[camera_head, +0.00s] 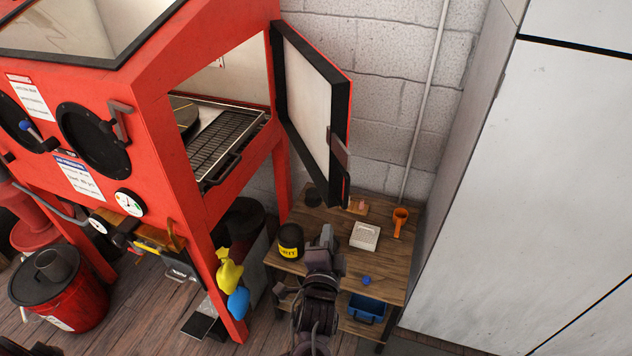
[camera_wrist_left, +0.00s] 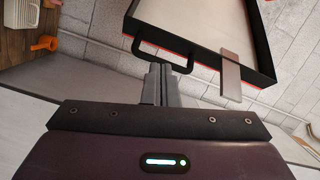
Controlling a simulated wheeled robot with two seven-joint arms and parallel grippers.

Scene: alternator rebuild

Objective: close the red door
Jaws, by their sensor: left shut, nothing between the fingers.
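The red blasting cabinet (camera_head: 185,130) stands at the left in the head view. Its red door (camera_head: 312,95) is swung wide open on the right side, with its pale inner panel and black edge facing the opening. The door also shows in the left wrist view (camera_wrist_left: 190,18), with a black handle (camera_wrist_left: 155,55) and a grey latch plate (camera_wrist_left: 230,75). My left gripper (camera_head: 327,236) is over the small wooden table, below the door in the head picture. In the left wrist view its fingers (camera_wrist_left: 160,72) are shut and empty, their tips close to the handle; I cannot tell whether they touch it.
A blue bin (camera_head: 366,308) sits underneath. A brick wall stands behind, a white cabinet (camera_head: 530,180) at right.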

